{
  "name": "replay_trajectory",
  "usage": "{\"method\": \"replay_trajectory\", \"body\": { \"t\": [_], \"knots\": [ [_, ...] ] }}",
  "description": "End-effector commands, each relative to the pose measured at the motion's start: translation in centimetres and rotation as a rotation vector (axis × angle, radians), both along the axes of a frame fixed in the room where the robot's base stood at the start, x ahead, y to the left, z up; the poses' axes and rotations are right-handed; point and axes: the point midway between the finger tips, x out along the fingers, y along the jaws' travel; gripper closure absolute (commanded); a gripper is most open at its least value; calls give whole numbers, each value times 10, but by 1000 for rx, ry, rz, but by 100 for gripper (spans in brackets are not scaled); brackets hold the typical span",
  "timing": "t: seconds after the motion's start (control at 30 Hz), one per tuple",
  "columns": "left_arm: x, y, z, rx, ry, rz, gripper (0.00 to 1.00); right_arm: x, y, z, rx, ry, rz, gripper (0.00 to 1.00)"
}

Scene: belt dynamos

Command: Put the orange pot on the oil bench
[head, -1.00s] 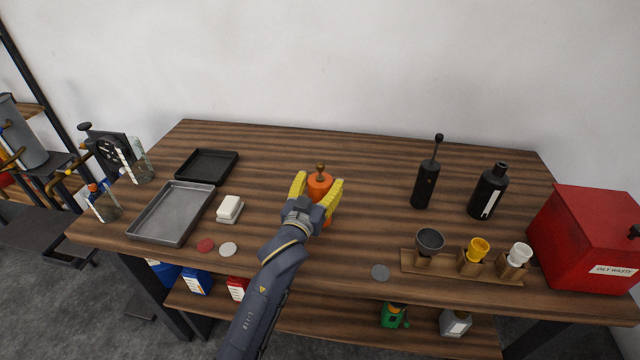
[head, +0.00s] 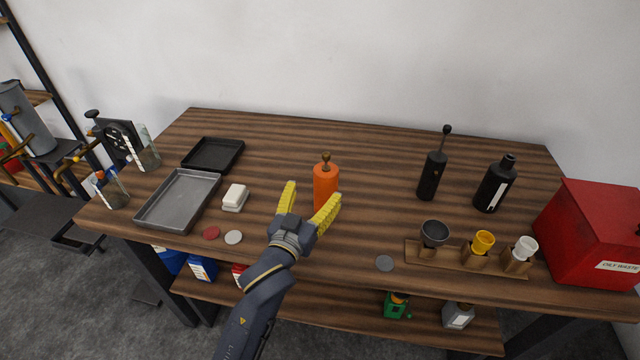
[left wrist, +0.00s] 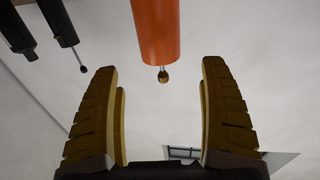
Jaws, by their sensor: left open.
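The orange pot (head: 326,183), with a brass-coloured top, stands upright on the wooden bench (head: 290,140), near its middle. My left gripper (head: 308,200) is open and empty in front of the pot, apart from it, with its yellow fingers spread. In the left wrist view the pot (left wrist: 157,30) shows beyond the open fingertips (left wrist: 158,75), upside down in the picture. My right gripper is in neither view.
Grey and black trays (head: 180,200) (head: 213,153) lie at the left, with a white block (head: 235,197) beside them. Black bottles (head: 433,175) (head: 494,184), a rack of funnels (head: 465,256) and a red oily waste box (head: 592,235) fill the right. Bench right of the pot is clear.

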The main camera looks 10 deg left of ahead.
Motion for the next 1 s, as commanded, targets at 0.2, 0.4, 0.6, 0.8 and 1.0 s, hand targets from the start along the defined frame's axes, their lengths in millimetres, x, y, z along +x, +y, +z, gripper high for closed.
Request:
{"method": "replay_trajectory", "body": {
  "t": [0.2, 0.4, 0.6, 0.8, 1.0],
  "knots": [
    [-22, 6, 0, -1, 0, 0, 21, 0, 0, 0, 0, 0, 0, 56],
    [-29, 8, 0, -1, -1, 0, 21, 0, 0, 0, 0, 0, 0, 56],
    [-30, 8, 0, -1, 0, 0, 21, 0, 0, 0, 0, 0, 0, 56],
    [-30, 8, 0, -1, 0, 0, 21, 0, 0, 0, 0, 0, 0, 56],
    [-30, 8, 0, -1, 0, 0, 21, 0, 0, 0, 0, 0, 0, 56]
  ]
}}
